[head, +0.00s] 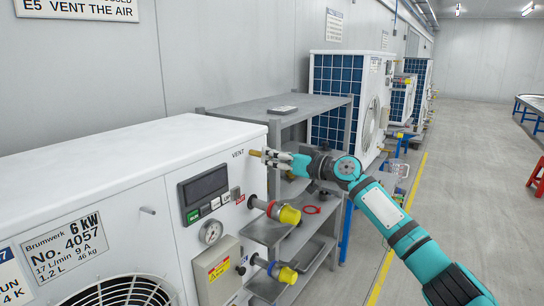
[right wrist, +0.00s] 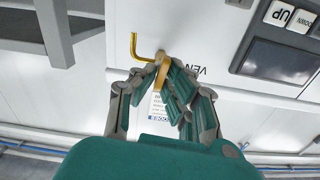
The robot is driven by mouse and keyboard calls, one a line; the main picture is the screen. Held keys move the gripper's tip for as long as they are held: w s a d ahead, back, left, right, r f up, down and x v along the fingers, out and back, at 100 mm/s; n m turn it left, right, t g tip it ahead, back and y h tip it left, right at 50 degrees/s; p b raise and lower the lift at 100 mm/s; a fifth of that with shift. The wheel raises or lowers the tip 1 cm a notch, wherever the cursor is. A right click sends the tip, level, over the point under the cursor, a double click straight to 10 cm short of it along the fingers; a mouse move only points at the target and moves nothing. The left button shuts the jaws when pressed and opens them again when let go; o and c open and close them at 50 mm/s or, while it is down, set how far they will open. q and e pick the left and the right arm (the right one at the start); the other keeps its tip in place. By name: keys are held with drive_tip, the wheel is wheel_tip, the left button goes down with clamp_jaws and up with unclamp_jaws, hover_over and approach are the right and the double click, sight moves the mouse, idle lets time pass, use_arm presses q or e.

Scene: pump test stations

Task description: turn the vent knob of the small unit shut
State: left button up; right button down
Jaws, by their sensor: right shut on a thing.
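The near white unit (head: 80,165) is marked 6 kW and No. 4057 and fills the left of the head view. Its brass vent knob (head: 256,153) sticks out beside the VENT lettering at the upper right of the front panel. My right gripper (head: 272,158) is at the knob, its fingers closed around it. In the right wrist view the brass knob (right wrist: 161,78) shows between the fingers, partly hidden by them, with a bent brass spout (right wrist: 135,47) beside it. The knob's exact turn position is hard to tell. My left gripper is not in view.
Below the vent are a dark display (head: 204,186), a gauge (head: 211,232) and yellow-capped ports (head: 288,214). A grey shelf rack (head: 300,105) stands close behind my gripper. Further white units (head: 352,80) line the wall.

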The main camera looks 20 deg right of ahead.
drive_tip(key=shift+w+d+f+m+p, duration=0.1)
drive_tip(key=shift+m+p, duration=1.05)
drive_tip(key=shift+m, duration=1.6)
drive_tip(key=shift+d+f+m+p, duration=0.1)
drive_tip(key=shift+m+p, duration=1)
drive_tip(key=shift+m, duration=1.7)
drive_tip(key=shift+w+f+m+p, duration=0.1)
drive_tip(key=shift+m+p, duration=1.05)
drive_tip(key=shift+m, duration=1.6)
drive_tip(key=c, duration=1.4)
unclamp_jaws()
drive_tip(key=shift+c, duration=0.2)
drive_tip(key=shift+s+d, duration=0.1)
